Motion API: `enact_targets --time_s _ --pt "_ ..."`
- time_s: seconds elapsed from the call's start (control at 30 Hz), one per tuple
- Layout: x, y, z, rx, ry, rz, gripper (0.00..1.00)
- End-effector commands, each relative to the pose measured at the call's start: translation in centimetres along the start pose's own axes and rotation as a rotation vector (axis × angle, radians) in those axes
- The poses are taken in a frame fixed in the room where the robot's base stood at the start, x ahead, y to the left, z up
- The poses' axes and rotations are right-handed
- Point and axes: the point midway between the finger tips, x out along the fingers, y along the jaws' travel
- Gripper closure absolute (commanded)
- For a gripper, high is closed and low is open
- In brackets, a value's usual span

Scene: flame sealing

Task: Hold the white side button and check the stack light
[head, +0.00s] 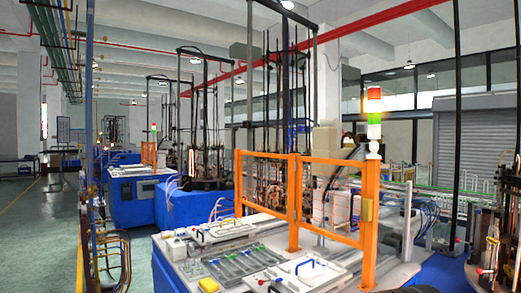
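The stack light (374,116) stands upright on a white base above the right orange post of the machine's guard frame, right of centre. Its red section is on top, a narrow yellowish band is in the middle, and green is below. I cannot tell for sure which section is lit. I cannot make out a white side button; the small controls on the machine are too small to tell apart. My gripper is not in view.
An orange guard frame (295,203) rises from the blue and white machine table. Other blue machines (135,200) stand behind. Open green floor (40,240) lies at left. A rolled shutter (474,140) is at right.

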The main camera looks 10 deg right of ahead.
Motion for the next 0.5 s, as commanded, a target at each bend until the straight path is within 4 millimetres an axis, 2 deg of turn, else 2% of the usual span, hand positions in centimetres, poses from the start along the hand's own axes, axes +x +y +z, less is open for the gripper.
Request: enact_targets --time_s 0.27,0.43,0.5 --pt "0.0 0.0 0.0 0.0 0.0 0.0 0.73" --pt "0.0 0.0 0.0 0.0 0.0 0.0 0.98" --pt "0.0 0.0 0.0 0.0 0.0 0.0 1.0"
